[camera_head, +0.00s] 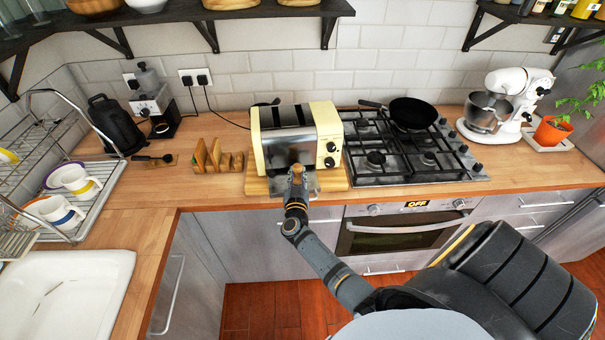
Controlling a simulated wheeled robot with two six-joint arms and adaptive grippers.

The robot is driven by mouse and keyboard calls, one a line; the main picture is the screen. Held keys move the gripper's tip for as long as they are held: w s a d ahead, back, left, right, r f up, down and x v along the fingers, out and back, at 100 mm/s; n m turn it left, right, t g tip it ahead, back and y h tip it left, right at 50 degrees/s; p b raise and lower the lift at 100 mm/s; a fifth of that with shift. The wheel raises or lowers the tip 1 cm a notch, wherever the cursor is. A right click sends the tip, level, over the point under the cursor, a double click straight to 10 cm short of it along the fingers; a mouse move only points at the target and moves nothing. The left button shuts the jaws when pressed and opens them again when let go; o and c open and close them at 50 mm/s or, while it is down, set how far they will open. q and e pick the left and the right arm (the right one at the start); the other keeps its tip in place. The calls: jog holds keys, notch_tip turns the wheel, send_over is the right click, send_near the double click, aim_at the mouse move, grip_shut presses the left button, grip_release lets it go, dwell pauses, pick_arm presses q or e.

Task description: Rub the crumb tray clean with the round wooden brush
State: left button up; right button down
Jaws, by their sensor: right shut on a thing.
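The cream and steel toaster (327,135) stands on a wooden board at the back of the counter, left of the hob. A grey metal piece, seemingly the crumb tray (314,184), shows low at the toaster's front, partly hidden by my gripper. My right gripper (297,180) is in front of the toaster, shut on a small brown wooden thing, seemingly the round brush (297,170). The brush is mostly hidden, and I cannot tell whether it touches the tray. Crumbs are too small to make out. My left gripper is not in view.
The gas hob (410,150) with a black pan (412,113) is right of the toaster. A wooden rack (213,157) and a coffee grinder (150,97) stand to the left. The dish rack (85,185) and sink (65,290) are further left. Shelves hang above.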

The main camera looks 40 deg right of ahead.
jog(key=shift+s+d+r+p, duration=0.1)
jog(key=shift+s+d+p, duration=0.3)
jog(key=shift+d+p, duration=0.3)
jog(key=shift+s+d+p, duration=0.15)
jog(key=shift+s+d, duration=0.1)
jog(key=shift+d, duration=0.35)
jog(key=shift+s+d+p, duration=0.15)
jog(key=shift+s+d, duration=0.1)
jog(key=shift+d, duration=0.3)
jog(key=shift+w+a, duration=0.3)
jog(key=shift+a, duration=0.3)
jog(key=shift+w+a, duration=0.3)
jog(key=shift+a, duration=0.35)
jog(key=shift+w+a, duration=0.3)
jog(key=shift+a, duration=0.3)
